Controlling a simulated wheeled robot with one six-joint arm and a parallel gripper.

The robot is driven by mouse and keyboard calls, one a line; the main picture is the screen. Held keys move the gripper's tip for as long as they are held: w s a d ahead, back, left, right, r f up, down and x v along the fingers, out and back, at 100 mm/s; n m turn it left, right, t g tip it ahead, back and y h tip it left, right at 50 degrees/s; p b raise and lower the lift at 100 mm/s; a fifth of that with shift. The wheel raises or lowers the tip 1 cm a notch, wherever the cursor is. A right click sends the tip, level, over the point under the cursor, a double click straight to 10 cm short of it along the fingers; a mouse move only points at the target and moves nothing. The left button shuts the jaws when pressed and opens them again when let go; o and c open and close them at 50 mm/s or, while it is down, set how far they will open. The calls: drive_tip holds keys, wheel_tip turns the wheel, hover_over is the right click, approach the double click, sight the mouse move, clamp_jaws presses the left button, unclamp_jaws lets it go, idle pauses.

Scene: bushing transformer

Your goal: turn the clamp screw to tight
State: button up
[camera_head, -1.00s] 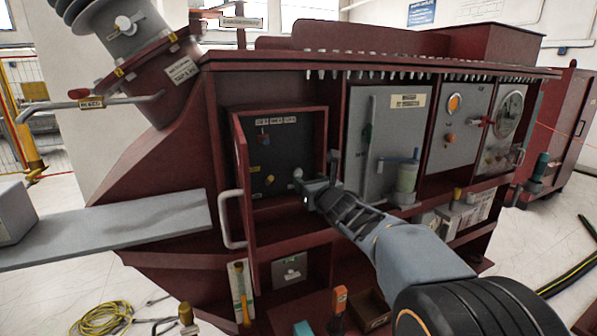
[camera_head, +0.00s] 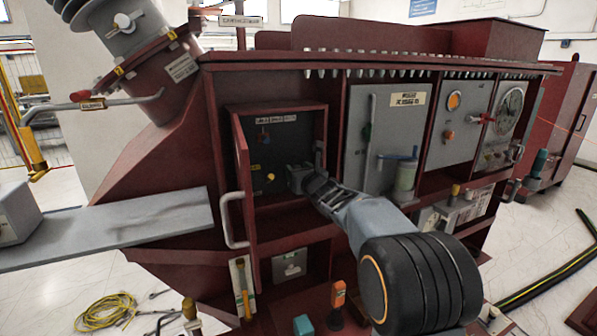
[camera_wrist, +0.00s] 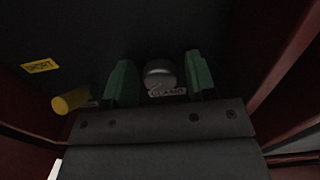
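The clamp screw (camera_wrist: 160,72) is a round grey knob low on the dark panel inside the open cabinet box, with a small, partly legible label below it. In the wrist view my gripper (camera_wrist: 161,80) is open, with one green finger on each side of the knob. A dark gap shows between the knob and each finger. In the head view my gripper (camera_head: 298,178) reaches into the box from the right and hides the knob.
A yellow knob (camera_wrist: 72,101) sticks out left of my gripper, with a yellow label (camera_wrist: 39,66) above it. The box's red door (camera_head: 243,180) stands open on the left. Red side walls bound the space closely. A grey panel (camera_head: 385,140) lies to the right.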

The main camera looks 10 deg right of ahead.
drive_tip(key=c, duration=0.7)
drive_tip(key=shift+c, duration=0.2)
